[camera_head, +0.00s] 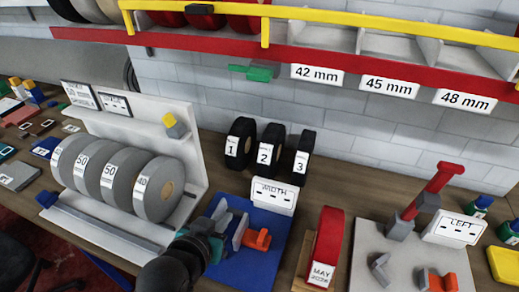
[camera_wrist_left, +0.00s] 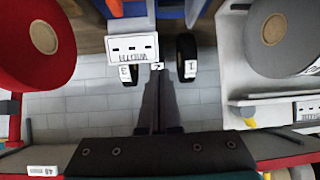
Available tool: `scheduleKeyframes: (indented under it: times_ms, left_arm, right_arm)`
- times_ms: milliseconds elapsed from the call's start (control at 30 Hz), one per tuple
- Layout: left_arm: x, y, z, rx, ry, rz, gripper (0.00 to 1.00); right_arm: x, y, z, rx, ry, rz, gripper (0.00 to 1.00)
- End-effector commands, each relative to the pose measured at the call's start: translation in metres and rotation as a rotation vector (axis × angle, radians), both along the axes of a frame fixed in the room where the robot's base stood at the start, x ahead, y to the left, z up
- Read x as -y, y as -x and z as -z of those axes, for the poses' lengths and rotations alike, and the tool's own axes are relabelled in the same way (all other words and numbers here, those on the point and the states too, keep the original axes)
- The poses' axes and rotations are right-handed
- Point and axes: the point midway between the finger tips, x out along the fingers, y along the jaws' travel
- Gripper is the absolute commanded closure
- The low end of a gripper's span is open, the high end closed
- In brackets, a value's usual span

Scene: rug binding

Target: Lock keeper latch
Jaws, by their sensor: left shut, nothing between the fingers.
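No part is labelled as the keeper latch. A yellow-topped grey block (camera_head: 174,123) sits on the upright back panel of the white roll rack (camera_head: 186,185); its yellow part shows in the left wrist view (camera_wrist_left: 248,122). A grey bar (camera_head: 110,228) with a blue end (camera_head: 46,199) lies along the rack's front. An orange handle (camera_head: 257,238) with a grey plate sits on a blue base (camera_head: 252,265). My left gripper (camera_head: 217,214) is over that base, apart from the rack's yellow-topped block. Its fingers are shut and empty in the wrist view (camera_wrist_left: 158,92). My right gripper is out of view.
Several grey rolls (camera_head: 158,190) fill the rack. Black rolls (camera_head: 268,147) stand behind the WIDTH sign (camera_head: 273,195). A red roll (camera_head: 327,240) and a grey plate (camera_head: 362,246) with a red lever (camera_head: 444,182) stand right. A yellow rail (camera_head: 360,17) runs above.

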Motion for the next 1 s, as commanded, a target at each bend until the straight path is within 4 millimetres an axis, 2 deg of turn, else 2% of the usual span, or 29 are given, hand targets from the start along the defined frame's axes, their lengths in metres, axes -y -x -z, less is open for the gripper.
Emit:
scheduleKeyframes:
  times_ms: [33, 100, 200, 300, 400, 500, 600, 1000]
  left_arm:
    - [0.01, -0.018, -0.034, 0.113, 0.031, 0.009, 1.0]
    - [0.021, -0.035, -0.077, 0.261, 0.071, 0.023, 1.0]
    - [0.034, -0.05, -0.137, 0.457, 0.128, 0.035, 1.0]
    - [0.041, -0.055, -0.189, 0.625, 0.174, 0.042, 1.0]
    - [0.046, -0.054, -0.228, 0.749, 0.212, 0.046, 1.0]
    - [0.047, -0.052, -0.252, 0.83, 0.236, 0.047, 1.0]
    - [0.048, -0.05, -0.264, 0.869, 0.248, 0.047, 1.0]
    - [0.048, -0.051, -0.266, 0.877, 0.25, 0.048, 1.0]
  right_arm:
    - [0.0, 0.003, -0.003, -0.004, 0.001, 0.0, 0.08]
    - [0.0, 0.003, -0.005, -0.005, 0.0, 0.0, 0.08]
    - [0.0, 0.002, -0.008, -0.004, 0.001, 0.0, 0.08]
    - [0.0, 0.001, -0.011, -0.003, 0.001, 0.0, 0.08]
    - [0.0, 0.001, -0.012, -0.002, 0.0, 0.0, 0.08]
    - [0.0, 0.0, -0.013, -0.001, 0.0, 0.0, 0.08]
    - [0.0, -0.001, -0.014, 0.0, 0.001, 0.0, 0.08]
    - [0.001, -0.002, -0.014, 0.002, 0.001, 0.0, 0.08]
